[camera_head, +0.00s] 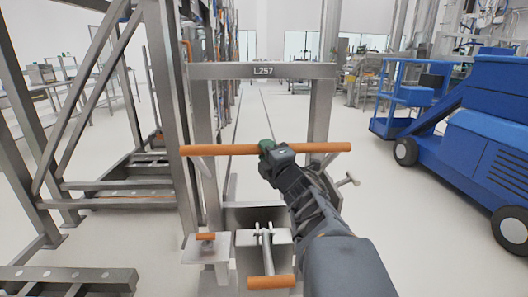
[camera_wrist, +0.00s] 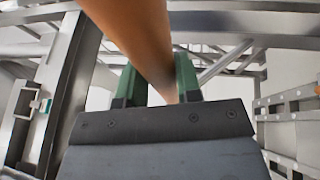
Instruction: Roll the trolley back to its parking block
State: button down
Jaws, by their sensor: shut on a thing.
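The trolley is a grey steel frame with a crossbar (camera_head: 225,71) marked L257 and an orange push handle (camera_head: 225,150) across its near side. My gripper (camera_head: 266,147) is shut on the middle of the orange handle. In the wrist view the handle (camera_wrist: 135,35) passes between the green fingers of my gripper (camera_wrist: 158,82). Low on the trolley, in front of my arm, are a small orange grip (camera_head: 206,237) and an orange-ended lever (camera_head: 270,282). I cannot make out a parking block with certainty.
A steel stair frame (camera_head: 120,185) stands close on the left, with a low steel piece (camera_head: 70,280) at the near left. A blue wheeled lift machine (camera_head: 470,150) stands on the right. Pale floor (camera_head: 400,220) lies clear between trolley and machine.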

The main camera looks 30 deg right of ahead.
jog(key=shift+d+r, duration=0.1)
jog(key=shift+r, duration=0.05)
jog(key=c, duration=1)
grip_release()
jog(key=shift+s+d, duration=0.15)
jog(key=shift+s, duration=0.05)
jog(key=shift+c, duration=0.2)
jog(key=shift+o, duration=1.2)
jog(key=shift+w+a, duration=0.1)
jog(key=shift+a, duration=0.1)
